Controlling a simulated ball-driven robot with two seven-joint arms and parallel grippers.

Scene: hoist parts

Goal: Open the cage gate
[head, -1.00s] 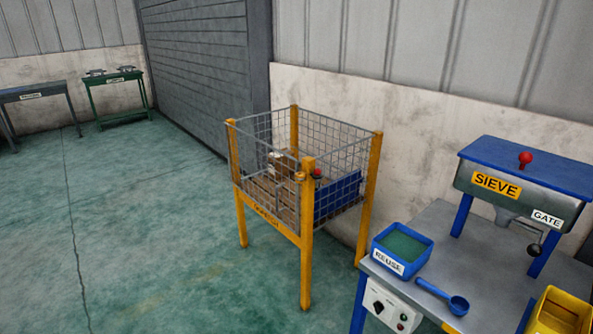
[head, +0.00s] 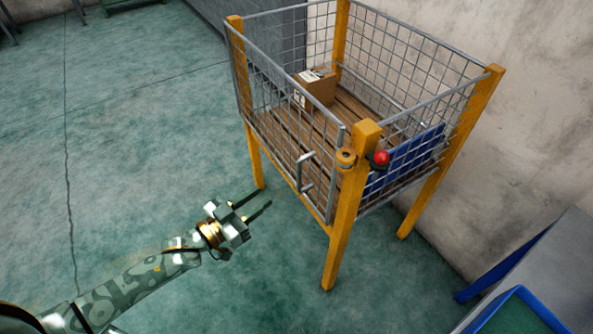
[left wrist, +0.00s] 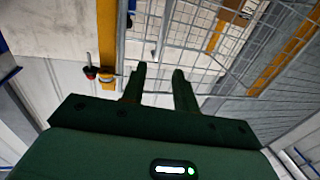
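The cage (head: 400,60) is wire mesh on yellow posts with a slatted wooden floor. Its gate (head: 270,115) is the mesh panel on the left front side, with its edge against the front post (head: 347,215); it looks shut. A grey bar handle (head: 306,172) sits on the gate near that post. My right gripper is not in view.
A cardboard box (head: 316,90) and a blue panel (head: 412,152) are at the cage. A red knob (head: 381,157) is beside the front post. A grey bench (head: 545,255) with a blue tray (head: 515,315) is at lower right. The floor left of the cage is clear.

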